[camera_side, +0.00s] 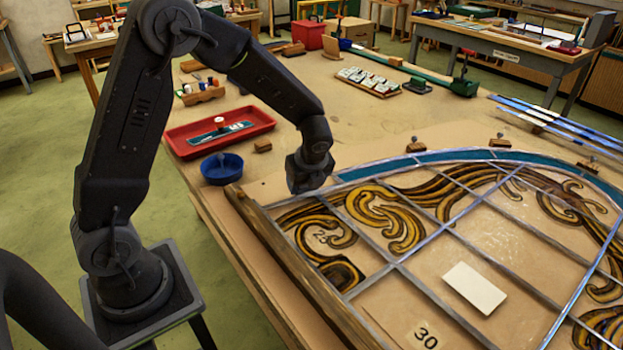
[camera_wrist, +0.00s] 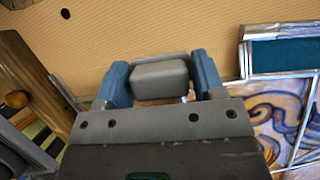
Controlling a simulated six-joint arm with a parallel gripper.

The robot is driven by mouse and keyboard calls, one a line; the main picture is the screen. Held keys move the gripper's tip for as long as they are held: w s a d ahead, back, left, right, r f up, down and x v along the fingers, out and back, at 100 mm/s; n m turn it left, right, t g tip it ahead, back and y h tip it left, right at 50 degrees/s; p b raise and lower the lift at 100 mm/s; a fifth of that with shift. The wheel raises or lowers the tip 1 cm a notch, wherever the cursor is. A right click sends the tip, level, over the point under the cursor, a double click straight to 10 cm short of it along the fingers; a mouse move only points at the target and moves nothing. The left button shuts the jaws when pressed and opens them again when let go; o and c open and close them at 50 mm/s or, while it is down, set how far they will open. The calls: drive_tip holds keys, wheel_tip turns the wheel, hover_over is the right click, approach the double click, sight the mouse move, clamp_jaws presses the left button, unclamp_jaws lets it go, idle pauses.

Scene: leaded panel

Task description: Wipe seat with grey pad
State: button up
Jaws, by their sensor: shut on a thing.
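In the wrist view, the blue fingers are shut on a grey pad (camera_wrist: 160,78), one on each side. The pad is hidden in the side view. Bare tan surface (camera_wrist: 225,40) lies beyond the pad, between a lead strip on the left and the teal glass (camera_wrist: 285,54) on the right. I take this bare gap as the seat. I cannot tell whether the pad touches it.
A wooden batten (camera_side: 300,272) runs along the panel's near left edge. A pale rectangular piece (camera_side: 474,288) and a "30" label (camera_side: 424,334) lie on the panel area.

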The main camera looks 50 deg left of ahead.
sight(276, 197)
drive_tip(key=shift+s+a+f, duration=0.1)
drive_tip(key=shift+s+a, duration=0.1)
drive_tip(key=shift+s, duration=0.85)
drive_tip(key=shift+s+a, duration=0.15)
drive_tip(key=shift+s, duration=0.85)
drive_tip(key=shift+s+a, duration=0.15)
drive_tip(key=shift+s, duration=0.55)
drive_tip(key=shift+s+a, duration=0.15)
drive_tip(key=shift+s, duration=0.55)
drive_tip(key=shift+w+d, duration=0.25)
drive_tip(key=shift+w, duration=0.95)
drive_tip(key=shift+w+d, duration=0.2)
drive_tip(key=shift+w, duration=0.95)
drive_tip(key=shift+w+d, duration=0.25)
drive_tip(key=shift+w, duration=0.95)
drive_tip(key=shift+w+d, duration=0.15)
drive_tip(key=shift+w, duration=0.55)
drive_tip(key=shift+w+d, duration=0.15)
drive_tip(key=shift+w, duration=0.55)
